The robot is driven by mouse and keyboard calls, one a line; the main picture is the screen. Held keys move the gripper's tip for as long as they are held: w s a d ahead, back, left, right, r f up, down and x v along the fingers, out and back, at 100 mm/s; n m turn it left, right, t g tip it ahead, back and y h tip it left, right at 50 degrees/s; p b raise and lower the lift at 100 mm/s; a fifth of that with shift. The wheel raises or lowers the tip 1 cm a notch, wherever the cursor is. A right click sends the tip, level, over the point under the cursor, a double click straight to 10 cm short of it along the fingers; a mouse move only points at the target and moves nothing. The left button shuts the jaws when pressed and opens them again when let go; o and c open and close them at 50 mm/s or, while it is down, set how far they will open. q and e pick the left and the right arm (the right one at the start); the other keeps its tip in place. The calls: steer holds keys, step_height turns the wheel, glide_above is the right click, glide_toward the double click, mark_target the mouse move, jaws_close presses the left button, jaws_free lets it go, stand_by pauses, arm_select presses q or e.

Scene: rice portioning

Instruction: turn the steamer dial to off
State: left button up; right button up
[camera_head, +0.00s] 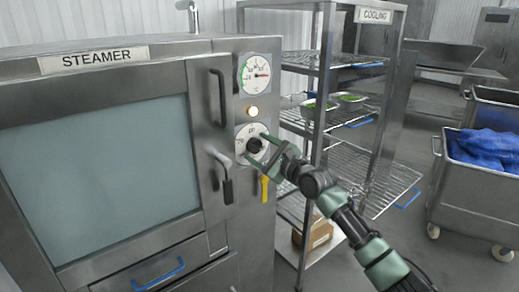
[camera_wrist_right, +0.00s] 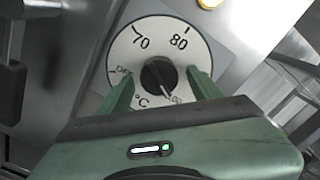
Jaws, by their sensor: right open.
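The steamer (camera_head: 120,150) stands at the left with its door shut. Its white dial (camera_head: 243,132) is on the right-hand panel, with a black knob (camera_head: 254,146) in the middle. In the wrist view the dial (camera_wrist_right: 125,48) shows 70, 80, OFF and °C. The knob (camera_wrist_right: 157,74) has a pale pointer line aimed at the lower right, by a partly hidden mark that looks like 100, away from OFF. My right gripper (camera_head: 258,149) is open at the dial. Its green fingers (camera_wrist_right: 161,84) are on either side of the knob, with gaps visible. My left gripper is out of view.
A temperature gauge (camera_head: 256,72) and a lit amber lamp (camera_head: 252,113) are above the dial. The door handle (camera_head: 222,172) and a yellow lever (camera_head: 264,188) are close by. A cooling rack (camera_head: 325,60) stands right of the steamer; a cart (camera_head: 470,180) holds blue cloth.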

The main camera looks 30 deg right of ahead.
steer(key=c, duration=1.4)
